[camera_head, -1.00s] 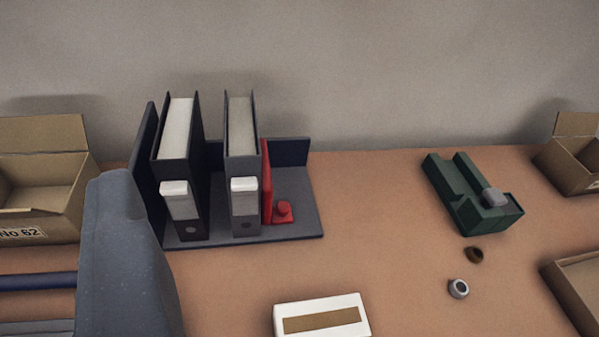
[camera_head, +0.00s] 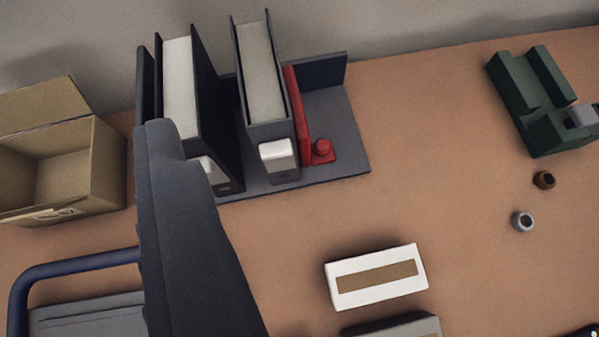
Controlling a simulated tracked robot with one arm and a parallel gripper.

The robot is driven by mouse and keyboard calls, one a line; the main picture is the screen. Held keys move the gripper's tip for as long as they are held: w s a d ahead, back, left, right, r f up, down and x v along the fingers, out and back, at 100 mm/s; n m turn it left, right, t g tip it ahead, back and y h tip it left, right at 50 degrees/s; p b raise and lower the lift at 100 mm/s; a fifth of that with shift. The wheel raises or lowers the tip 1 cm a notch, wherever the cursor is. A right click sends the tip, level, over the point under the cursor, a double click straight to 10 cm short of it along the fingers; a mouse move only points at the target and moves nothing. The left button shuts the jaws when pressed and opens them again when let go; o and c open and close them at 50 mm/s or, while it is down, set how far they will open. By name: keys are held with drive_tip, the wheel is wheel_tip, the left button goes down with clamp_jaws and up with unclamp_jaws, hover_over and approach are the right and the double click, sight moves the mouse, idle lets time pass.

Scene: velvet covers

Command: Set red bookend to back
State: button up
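The red bookend (camera_head: 300,116) stands on a dark grey stand (camera_head: 347,150), upright against the right side of the right binder. A small red knob sits on its foot, at the front. Two dark binders stand to its left: the right binder (camera_head: 262,75) and the left binder (camera_head: 181,86). The left binder's lower part is hidden behind a dark grey part at lower left that appears to be my arm. My gripper's fingers do not show in the view.
An open cardboard box (camera_head: 100,165) stands at left. A white box with a tan label (camera_head: 376,277) lies in front of the stand. A green block (camera_head: 530,95) and two small rings (camera_head: 522,221) are at right. Table between stand and green block is clear.

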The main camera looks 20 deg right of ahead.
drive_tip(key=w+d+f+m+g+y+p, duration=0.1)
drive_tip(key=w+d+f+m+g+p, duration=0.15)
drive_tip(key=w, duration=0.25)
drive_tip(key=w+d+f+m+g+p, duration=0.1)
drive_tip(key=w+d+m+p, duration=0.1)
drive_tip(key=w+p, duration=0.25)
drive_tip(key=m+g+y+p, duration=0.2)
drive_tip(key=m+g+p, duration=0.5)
drive_tip(key=p, duration=0.7)
hover_over(323, 144)
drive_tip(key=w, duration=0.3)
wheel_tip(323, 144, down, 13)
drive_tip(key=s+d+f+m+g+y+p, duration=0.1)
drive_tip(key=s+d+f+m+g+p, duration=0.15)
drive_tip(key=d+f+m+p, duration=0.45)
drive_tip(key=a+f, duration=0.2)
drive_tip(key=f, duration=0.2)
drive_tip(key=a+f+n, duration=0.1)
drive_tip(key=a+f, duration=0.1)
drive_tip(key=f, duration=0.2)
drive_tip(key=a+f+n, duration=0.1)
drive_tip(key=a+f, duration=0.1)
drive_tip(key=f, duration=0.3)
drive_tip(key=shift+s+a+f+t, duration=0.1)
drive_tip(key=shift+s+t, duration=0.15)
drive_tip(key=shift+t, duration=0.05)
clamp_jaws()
